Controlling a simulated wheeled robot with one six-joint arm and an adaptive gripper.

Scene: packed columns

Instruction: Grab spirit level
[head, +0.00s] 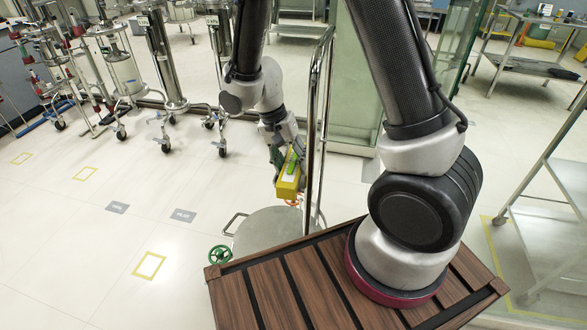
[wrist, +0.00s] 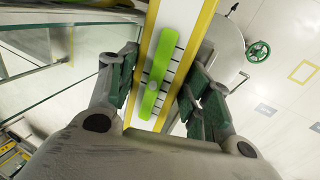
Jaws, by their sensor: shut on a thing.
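The spirit level (head: 288,184) is a yellow bar with a bright green strip along its white, black-marked face. My gripper (head: 283,160) is shut on it and holds it up, above a round metal lid in the head view. In the wrist view the spirit level (wrist: 190,25) runs upward between the two green-padded fingers of my gripper (wrist: 161,80), one on each side. Its near end is hidden by the gripper body.
The round metal lid (head: 275,232) has a green handwheel (head: 220,254) beside it. A vertical metal rail (head: 316,130) stands close right of my gripper, with a glass panel (head: 352,90) behind. Wheeled metal columns (head: 125,70) stand back left. The floor at left is clear.

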